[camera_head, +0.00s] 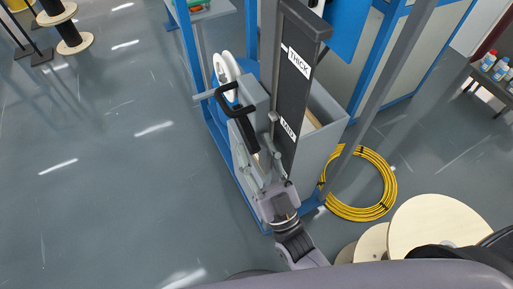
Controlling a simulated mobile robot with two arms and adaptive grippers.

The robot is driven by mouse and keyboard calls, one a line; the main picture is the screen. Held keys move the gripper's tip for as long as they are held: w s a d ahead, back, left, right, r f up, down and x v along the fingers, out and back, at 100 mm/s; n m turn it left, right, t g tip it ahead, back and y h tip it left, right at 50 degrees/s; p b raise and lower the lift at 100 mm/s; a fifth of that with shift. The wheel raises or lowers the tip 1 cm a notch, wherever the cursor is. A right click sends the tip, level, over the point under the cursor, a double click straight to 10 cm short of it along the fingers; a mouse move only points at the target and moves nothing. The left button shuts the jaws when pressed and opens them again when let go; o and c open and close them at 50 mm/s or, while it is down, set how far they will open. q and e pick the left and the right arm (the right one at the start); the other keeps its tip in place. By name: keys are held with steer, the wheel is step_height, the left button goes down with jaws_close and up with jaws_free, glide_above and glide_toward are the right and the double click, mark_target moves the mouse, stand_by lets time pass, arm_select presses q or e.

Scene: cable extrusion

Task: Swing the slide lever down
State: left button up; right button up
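A dark upright panel (296,75) with the labels THICK and MID stands on the blue-framed machine at the top centre. A black looped handle (226,98) with a thick dark grip sits just left of the panel, and I take it for the slide lever. Its grip slants down to the right. My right gripper (258,136) reaches up from below, with its fingers spread around the lower end of the grip. I cannot tell whether the fingers touch it. My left gripper is not in view.
White rollers (225,68) sit left of the panel. A grey bin (322,137) is on its right. A yellow cable coil (378,205) and pale wooden reels (430,225) lie at the lower right. A shelf with bottles (490,62) stands at the far right.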

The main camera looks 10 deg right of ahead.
steer(key=v, duration=1.2)
steer(key=shift+c, duration=0.2)
